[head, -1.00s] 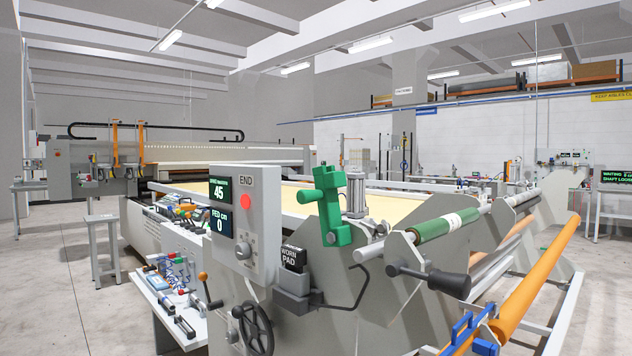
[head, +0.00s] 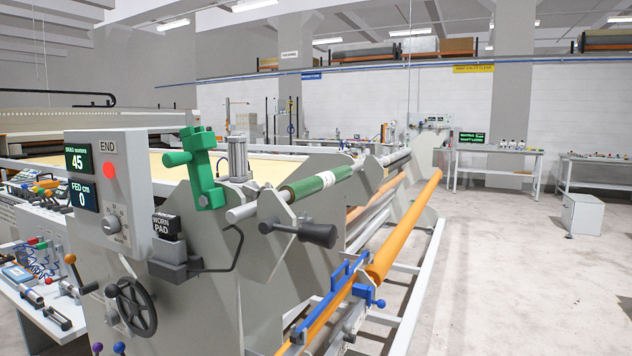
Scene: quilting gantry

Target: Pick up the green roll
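The green roll (head: 305,187) is a short green sleeve with a white label band near its far end. It sits around a grey metal shaft (head: 244,212) held along the top of the grey gantry frame. The shaft's near end sticks out at the left of the roll, and a dark-handled lever (head: 305,232) stands just in front of it. My gripper is not in view.
A green clamp (head: 203,168) and a control panel (head: 108,190) stand left of the roll. A long orange roll (head: 402,232) with a blue bracket (head: 335,295) runs lower right. The floor (head: 500,280) at right is open, with workbenches (head: 500,157) behind.

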